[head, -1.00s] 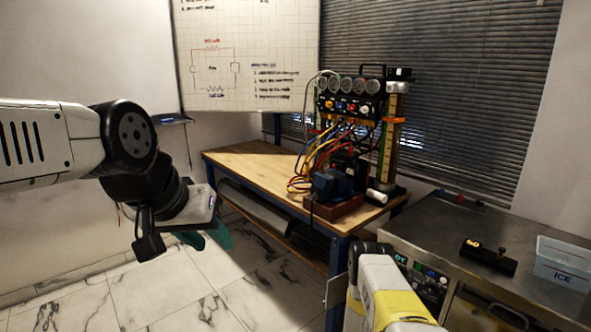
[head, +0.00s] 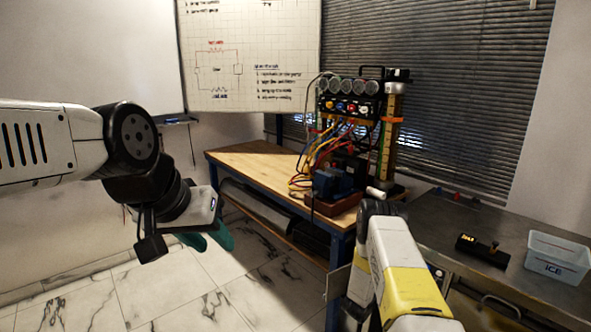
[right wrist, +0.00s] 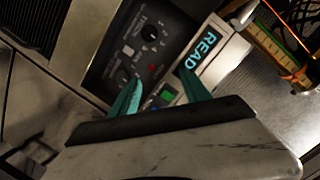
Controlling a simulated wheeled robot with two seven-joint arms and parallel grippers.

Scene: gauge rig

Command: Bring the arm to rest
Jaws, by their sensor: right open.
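My left gripper (head: 207,240) hangs over the tiled floor at the left of the head view, with nothing seen in it. Its teal fingers show partly below the wrist, and their gap is unclear. My right arm (head: 400,270), white and yellow, rises at the lower right in front of the bench and metal counter. Its gripper is hidden in the head view. In the right wrist view, my right gripper (right wrist: 157,92) is open and empty, its teal fingers apart. A dark control panel (right wrist: 140,45) with knobs and a READ label (right wrist: 203,52) lies beyond the fingers.
A wooden bench (head: 250,160) carries a gauge rig (head: 350,105) with coloured cables and a tall column (head: 391,130). The metal counter (head: 440,215) at right holds a black device (head: 482,250) and an ICE tub (head: 558,258). The floor (head: 150,290) below my left gripper is clear.

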